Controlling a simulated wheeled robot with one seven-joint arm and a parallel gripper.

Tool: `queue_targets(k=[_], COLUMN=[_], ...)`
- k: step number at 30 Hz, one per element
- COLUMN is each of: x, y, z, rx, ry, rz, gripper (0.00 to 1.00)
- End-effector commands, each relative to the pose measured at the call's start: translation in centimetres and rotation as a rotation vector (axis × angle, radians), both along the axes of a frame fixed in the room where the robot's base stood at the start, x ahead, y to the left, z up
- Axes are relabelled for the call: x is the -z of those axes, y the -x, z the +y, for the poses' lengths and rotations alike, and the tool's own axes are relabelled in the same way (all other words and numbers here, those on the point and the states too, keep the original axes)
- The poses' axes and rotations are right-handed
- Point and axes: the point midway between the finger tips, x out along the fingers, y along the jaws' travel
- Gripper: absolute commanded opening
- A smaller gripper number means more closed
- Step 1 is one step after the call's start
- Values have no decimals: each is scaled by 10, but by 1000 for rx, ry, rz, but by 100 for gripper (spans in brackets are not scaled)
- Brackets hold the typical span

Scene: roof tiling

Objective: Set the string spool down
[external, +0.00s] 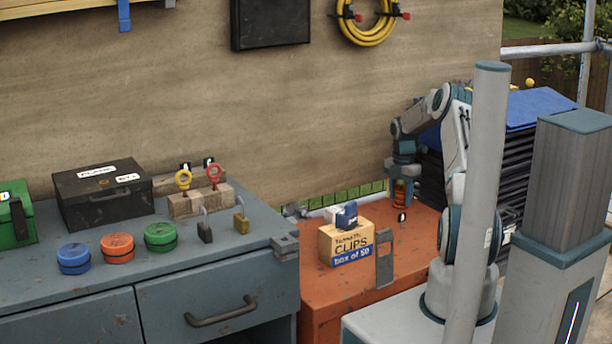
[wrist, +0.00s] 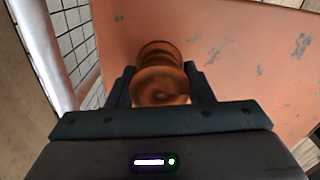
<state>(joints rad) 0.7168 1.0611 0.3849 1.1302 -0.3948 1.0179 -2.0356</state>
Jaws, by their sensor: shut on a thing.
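The string spool (wrist: 160,85) is orange-brown and sits between the two fingers of my gripper (wrist: 160,88) in the wrist view. In the external view the spool (external: 399,192) shows below my gripper (external: 402,178), at the back right of the orange bench top (external: 425,228). My gripper points down and is shut on the spool. I cannot tell whether the spool's underside touches the bench top.
A box of clips (external: 346,244) with a blue item on top stands left of the spool. A grey metal plate (external: 385,258) is beside the box. A dark stack (external: 440,170) under a blue cover is close on the right. Bare bench top lies in front of the spool.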

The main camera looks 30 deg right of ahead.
Motion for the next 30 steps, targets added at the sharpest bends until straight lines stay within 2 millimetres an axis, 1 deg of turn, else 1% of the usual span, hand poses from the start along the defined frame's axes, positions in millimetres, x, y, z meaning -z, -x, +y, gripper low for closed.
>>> queue_targets(k=[1, 2, 3, 4, 11, 14, 16, 20, 27, 30], x=[3, 2, 2, 2, 1, -4, -10, -34, -86, -102], y=[0, 0, 0, 0, 0, 0, 0, 0, -1, 0], z=[0, 0, 0, 0, 0, 0, -1, -1, 0, 0], rx=[0, 0, 0, 0, 0, 0, 0, 0, 0, 0], ry=[0, 0, 0, 0, 0, 0, 2, 2, 2, 1], rz=[0, 0, 0, 0, 0, 0, -2, -3, -3, -1], gripper=[24, 55, 66, 69, 69, 69, 69, 69, 69, 69])
